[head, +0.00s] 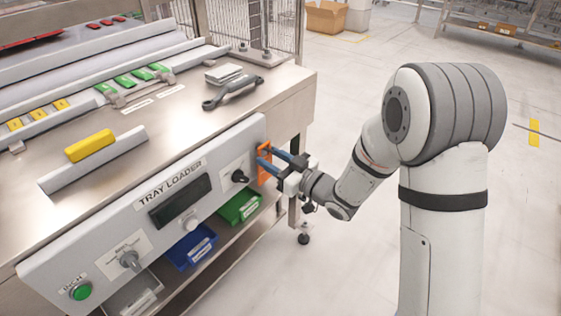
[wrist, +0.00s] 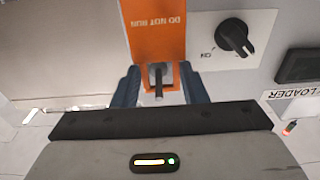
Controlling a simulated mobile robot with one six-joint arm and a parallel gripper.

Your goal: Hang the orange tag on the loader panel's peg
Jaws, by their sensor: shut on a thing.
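The orange tag (head: 264,174) is at the right end of the loader panel (head: 160,206). In the wrist view the tag (wrist: 155,28) reads "DO NOT RUN" upside down and lies close to the panel face. My gripper (head: 261,157) is shut on the tag, with blue fingers on either side of its lower part in the wrist view (wrist: 158,70). A dark peg (wrist: 158,84) shows between the fingers, at a pale opening in the tag. I cannot tell whether the peg passes through it. In the head view the peg is hidden.
A black rotary knob (head: 239,177) sits just left of the tag. Green (head: 240,207) and blue (head: 191,248) bins stand on the shelf below. A grey wrench-like tool (head: 232,92) lies on the machine top.

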